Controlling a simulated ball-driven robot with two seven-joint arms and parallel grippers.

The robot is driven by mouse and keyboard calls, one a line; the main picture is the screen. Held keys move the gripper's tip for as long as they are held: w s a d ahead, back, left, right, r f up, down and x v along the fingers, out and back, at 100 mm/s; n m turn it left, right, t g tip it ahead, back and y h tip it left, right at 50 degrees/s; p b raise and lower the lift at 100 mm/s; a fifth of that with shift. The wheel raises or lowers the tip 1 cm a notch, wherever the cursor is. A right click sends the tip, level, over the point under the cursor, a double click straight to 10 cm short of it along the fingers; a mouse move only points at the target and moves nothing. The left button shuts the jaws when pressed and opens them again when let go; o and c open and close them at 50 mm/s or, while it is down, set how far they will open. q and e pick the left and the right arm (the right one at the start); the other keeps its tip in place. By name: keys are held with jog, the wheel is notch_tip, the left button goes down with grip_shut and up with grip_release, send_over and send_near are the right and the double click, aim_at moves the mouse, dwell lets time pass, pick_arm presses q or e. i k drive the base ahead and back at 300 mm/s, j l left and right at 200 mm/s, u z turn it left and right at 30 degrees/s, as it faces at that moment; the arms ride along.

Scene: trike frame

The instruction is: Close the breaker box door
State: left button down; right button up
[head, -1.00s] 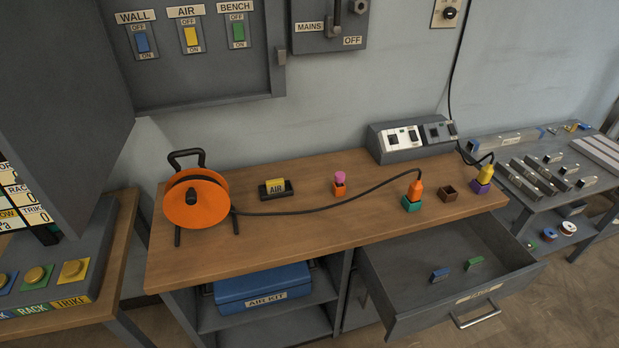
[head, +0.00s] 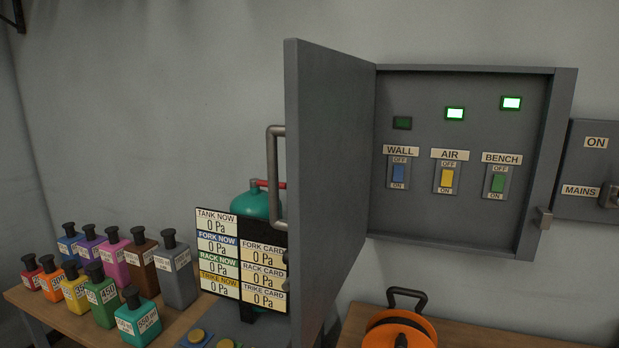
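The breaker box (head: 455,218) is on the wall at the right of the head view. Its grey door (head: 328,170) stands wide open, hinged on the box's left edge and swung out toward me. A bar handle (head: 274,178) is on the door's outer face, at its left. Inside are a blue WALL switch (head: 398,173), a yellow AIR switch (head: 447,177) and a green BENCH switch (head: 498,183). The lamps over AIR and BENCH are lit; the one over WALL is dark. Neither gripper shows.
The pressure board (head: 241,262) and a teal tank (head: 257,201) stand behind and left of the door. Several coloured bottles (head: 103,290) stand on the left table. An orange cable reel (head: 400,330) is on the bench below the box. The MAINS box (head: 590,170) is at the right.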

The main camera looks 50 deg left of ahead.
aim_at(327, 130)
jog(key=j+u, duration=0.15)
jog(key=j, duration=0.35)
jog(key=i+j+u, duration=0.1)
jog(key=j, duration=0.45)
jog(key=i+j+u, duration=0.15)
jog(key=j, duration=0.35)
jog(key=k, duration=0.05)
